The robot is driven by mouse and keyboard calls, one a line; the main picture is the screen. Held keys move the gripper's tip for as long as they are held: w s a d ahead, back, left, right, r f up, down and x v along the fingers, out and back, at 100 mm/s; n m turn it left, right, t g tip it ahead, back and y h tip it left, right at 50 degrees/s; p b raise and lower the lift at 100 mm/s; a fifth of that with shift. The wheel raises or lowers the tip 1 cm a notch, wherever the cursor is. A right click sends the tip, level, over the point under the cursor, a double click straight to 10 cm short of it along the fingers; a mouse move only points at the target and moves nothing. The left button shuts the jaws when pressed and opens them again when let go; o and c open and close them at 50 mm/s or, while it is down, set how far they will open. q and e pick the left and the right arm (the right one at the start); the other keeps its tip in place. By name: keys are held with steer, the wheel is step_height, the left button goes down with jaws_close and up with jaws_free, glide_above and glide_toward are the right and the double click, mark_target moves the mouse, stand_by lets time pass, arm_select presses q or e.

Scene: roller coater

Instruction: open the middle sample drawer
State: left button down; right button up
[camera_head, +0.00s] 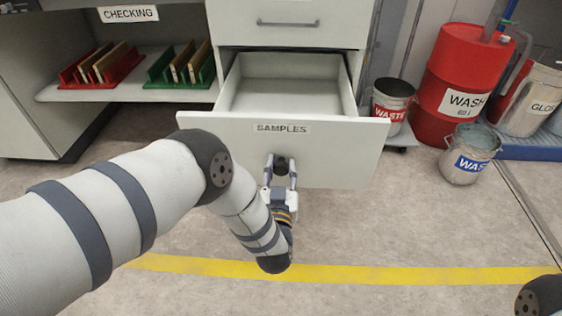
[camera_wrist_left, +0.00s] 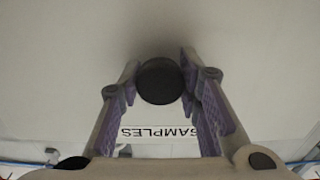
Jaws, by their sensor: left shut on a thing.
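The middle drawer (camera_head: 330,155), labelled SAMPLES, stands pulled well out of the white cabinet, and its empty inside shows. My left gripper (camera_head: 281,167) is at the drawer front, below the label, with its fingers on both sides of a dark round knob (camera_wrist_left: 160,81). In the left wrist view the gripper (camera_wrist_left: 160,85) is shut on this knob, and the SAMPLES label (camera_wrist_left: 158,131) appears upside down. My right gripper is out of view; only a dark part of my right arm shows at the lower right corner.
A closed drawer (camera_head: 290,22) with a bar handle is above. Racks with boards (camera_head: 100,66) stand on a shelf at left. A WASTE bucket (camera_head: 391,103), red drum (camera_head: 461,80) and WASH bucket (camera_head: 468,154) stand at right. The floor in front is clear, with a yellow line (camera_head: 340,272).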

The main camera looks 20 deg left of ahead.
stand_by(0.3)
arm_select(q)
steer(key=c, duration=1.2)
jaws_free()
steer(key=shift+o, duration=0.2)
steer(key=v, duration=1.2)
